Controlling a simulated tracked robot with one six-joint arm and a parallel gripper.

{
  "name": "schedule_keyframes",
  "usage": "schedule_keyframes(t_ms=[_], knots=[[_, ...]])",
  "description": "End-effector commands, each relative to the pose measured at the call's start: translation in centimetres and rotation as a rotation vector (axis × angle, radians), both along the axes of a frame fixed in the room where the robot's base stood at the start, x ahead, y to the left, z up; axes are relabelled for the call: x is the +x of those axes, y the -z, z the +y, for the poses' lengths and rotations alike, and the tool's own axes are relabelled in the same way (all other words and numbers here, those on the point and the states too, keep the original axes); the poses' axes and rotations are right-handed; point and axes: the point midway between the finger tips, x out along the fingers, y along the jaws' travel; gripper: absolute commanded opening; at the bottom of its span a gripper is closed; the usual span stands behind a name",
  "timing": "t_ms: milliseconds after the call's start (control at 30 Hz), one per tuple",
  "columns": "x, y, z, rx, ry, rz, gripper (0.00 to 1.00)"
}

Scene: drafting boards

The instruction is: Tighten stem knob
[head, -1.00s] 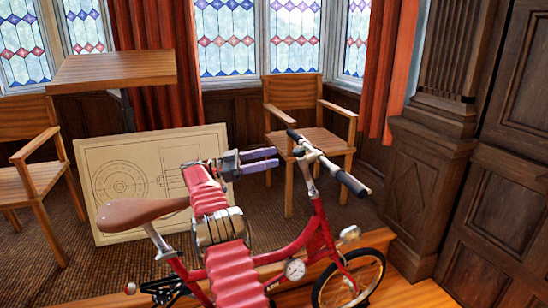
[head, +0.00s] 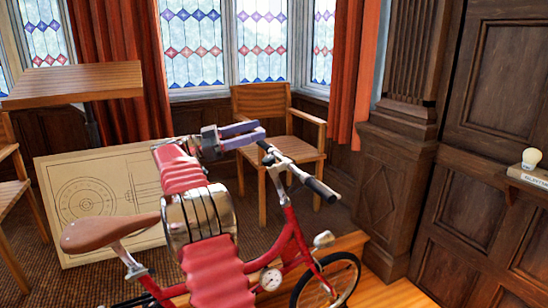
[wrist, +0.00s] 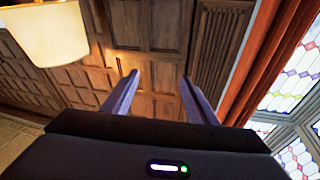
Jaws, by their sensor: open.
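A red bicycle (head: 290,243) with a brown saddle stands in front of me, partly hidden by my red-sleeved arm. Its handlebar (head: 322,189) has dark grips, and the stem (head: 284,188) below is silver. I cannot make out a stem knob clearly at this size. My gripper (head: 261,131) is open and empty, its two purple fingers side by side, appearing just above the left handlebar grip. I cannot tell the depth gap between them. In the wrist view my gripper (wrist: 159,79) points at wood panelling, with nothing between the fingers and no bicycle in sight.
A wooden armchair (head: 262,98) stands behind the handlebar. A drawing board (head: 60,168) leans behind the saddle under a wooden table (head: 75,82). A white rounded object (head: 531,159) sits on a ledge at right. A lampshade (wrist: 43,35) hangs close in the wrist view.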

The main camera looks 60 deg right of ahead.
Motion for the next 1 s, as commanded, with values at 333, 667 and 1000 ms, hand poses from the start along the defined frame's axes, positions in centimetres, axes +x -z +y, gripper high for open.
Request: schedule_keyframes(t_ms=[333, 667, 1000], knots=[[-3.0, -3.4, -0.1, 0.014, -0.175, 0.083, 0.53], [-4.5, -1.5, 0.5, 0.084, -0.402, 0.181, 0.53], [-4.1, 6.2, 1.9, 0.232, -0.649, 0.278, 0.53]])
